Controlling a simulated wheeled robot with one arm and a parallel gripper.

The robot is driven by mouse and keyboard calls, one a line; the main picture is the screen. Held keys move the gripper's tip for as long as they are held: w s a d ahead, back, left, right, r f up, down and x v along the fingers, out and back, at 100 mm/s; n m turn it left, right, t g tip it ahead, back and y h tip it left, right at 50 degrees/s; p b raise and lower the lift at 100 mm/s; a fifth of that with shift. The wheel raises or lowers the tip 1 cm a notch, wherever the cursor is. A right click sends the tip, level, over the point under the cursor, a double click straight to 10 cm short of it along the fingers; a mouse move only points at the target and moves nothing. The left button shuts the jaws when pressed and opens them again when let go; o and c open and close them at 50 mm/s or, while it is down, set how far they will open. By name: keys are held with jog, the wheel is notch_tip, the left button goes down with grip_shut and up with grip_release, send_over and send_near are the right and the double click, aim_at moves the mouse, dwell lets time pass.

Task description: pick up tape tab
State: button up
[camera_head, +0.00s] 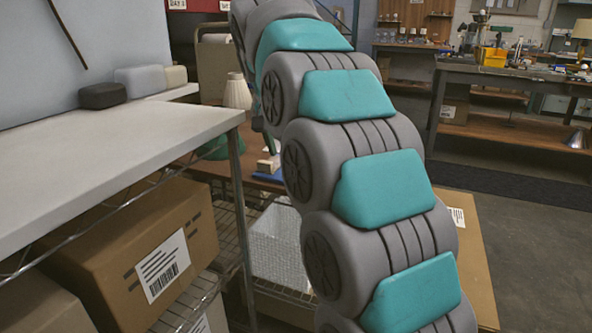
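I cannot make out the tape tab in this view. My grey and teal arm fills the middle of the picture and hides much of the brown table (205,170) behind it. A green rounded part (217,149) and a small blue piece (267,173) show on the table, partly cut off by the shelf post and my arm.
A white-topped shelf unit (100,160) stands close on the left, with a dark rounded block (102,95) on top and a cardboard box (140,262) below. A white bin (276,245) sits under the table. Open floor (530,240) lies at right, before a workbench (500,75).

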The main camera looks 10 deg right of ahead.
jog(key=shift+x, duration=2.6)
grip_shut()
